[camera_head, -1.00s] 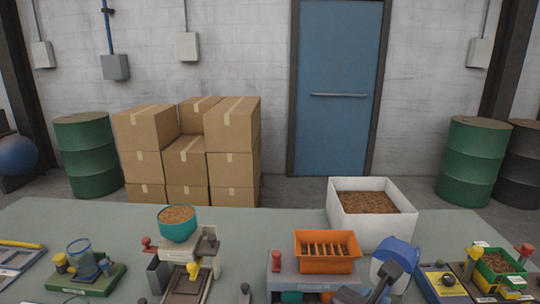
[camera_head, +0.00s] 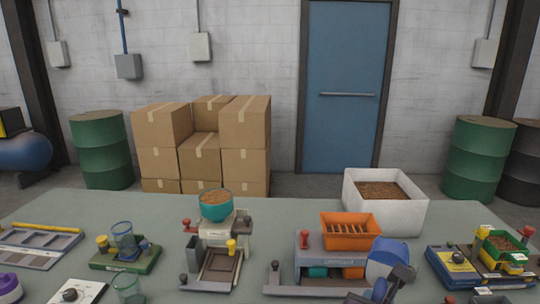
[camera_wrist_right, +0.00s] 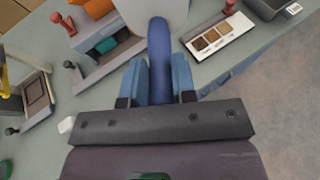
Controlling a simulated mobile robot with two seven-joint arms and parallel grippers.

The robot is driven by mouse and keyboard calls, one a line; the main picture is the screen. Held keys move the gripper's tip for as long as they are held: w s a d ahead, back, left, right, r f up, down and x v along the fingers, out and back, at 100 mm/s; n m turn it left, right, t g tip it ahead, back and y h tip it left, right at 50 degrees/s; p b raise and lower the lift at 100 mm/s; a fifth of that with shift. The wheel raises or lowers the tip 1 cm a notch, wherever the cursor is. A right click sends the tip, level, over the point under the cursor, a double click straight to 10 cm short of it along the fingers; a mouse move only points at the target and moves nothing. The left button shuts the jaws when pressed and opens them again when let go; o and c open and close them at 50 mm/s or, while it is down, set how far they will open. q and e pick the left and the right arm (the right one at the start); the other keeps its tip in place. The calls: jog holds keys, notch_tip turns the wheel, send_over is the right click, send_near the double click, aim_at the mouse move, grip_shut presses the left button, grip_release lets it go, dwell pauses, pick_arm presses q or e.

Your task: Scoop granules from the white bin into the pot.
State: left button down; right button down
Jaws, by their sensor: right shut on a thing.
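The white bin (camera_head: 407,218) stands at the back right of the table with brown granules (camera_head: 382,190) inside. A teal round pot (camera_head: 215,212), with brown granules showing at its top, sits on a pale device left of centre. My right gripper (camera_wrist_right: 161,85) is shut on the handle of a blue scoop (camera_wrist_right: 160,45). In the head view the scoop (camera_head: 388,256) is at the front right, in front of the bin and beside the orange tray. Whether it holds granules cannot be told. My left gripper is in neither current view.
An orange slotted tray (camera_head: 350,238) on a grey device stands between pot and bin. A green granule box (camera_head: 497,245) is at right. Clear cups (camera_head: 123,240) and a compartment tray (camera_head: 35,248) are at left. The table behind the pot is clear.

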jog(key=shift+w+d+f+n+t+y, duration=0.55)
jog(key=shift+w+f+n+y, duration=0.2)
jog(key=shift+n+y, duration=0.3)
jog(key=f+n+y, duration=0.1)
jog(key=w+d+f+n+t+y, duration=0.1)
jog(key=y, duration=0.1)
jog(key=shift+w+n, duration=0.2)
jog(key=shift+n, duration=0.15)
pick_arm(q)
jog(key=shift+s+d, duration=0.1)
jog(key=shift+d, duration=0.05)
pick_arm(e)
jog(key=shift+w+d+f+n+y, duration=0.15)
jog(key=shift+w+f+n+y, duration=0.25)
jog(key=shift+f+n+y, duration=0.45)
pick_arm(q)
jog(key=shift+w, duration=0.2)
pick_arm(e)
jog(key=shift+r, duration=0.2)
pick_arm(q)
jog(key=shift+d, duration=0.1)
pick_arm(e)
jog(key=shift+d, duration=0.1)
